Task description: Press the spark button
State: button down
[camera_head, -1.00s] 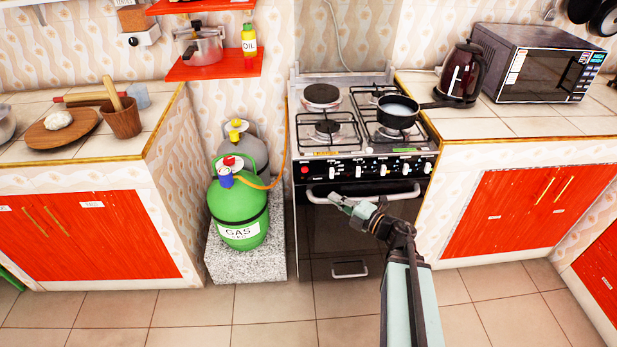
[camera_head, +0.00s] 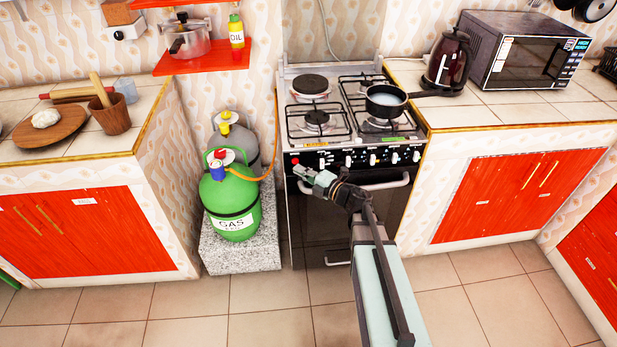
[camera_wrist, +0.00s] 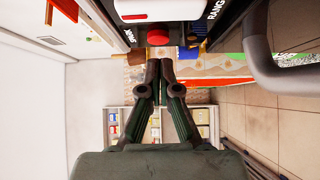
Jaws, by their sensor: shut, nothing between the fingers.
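The stove's black front panel carries a small red button (camera_head: 295,161) at its left end, beside a row of white knobs (camera_head: 372,160). The red button also shows in the wrist view (camera_wrist: 158,38), just above my fingertips. My gripper (camera_head: 298,170) is shut and empty, its tips just below and in front of the button. In the wrist view my gripper (camera_wrist: 160,63) has its two fingers together, pointing toward the panel. I cannot tell whether the tips touch the button.
The oven handle (camera_head: 384,182) sticks out below the panel. A pan (camera_head: 386,105) with liquid stands on a right burner. A green gas cylinder (camera_head: 232,200) with an orange hose stands left of the stove. The floor in front is clear.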

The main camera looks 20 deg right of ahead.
jog(key=shift+w+d, duration=0.15)
jog(key=shift+w, duration=0.75)
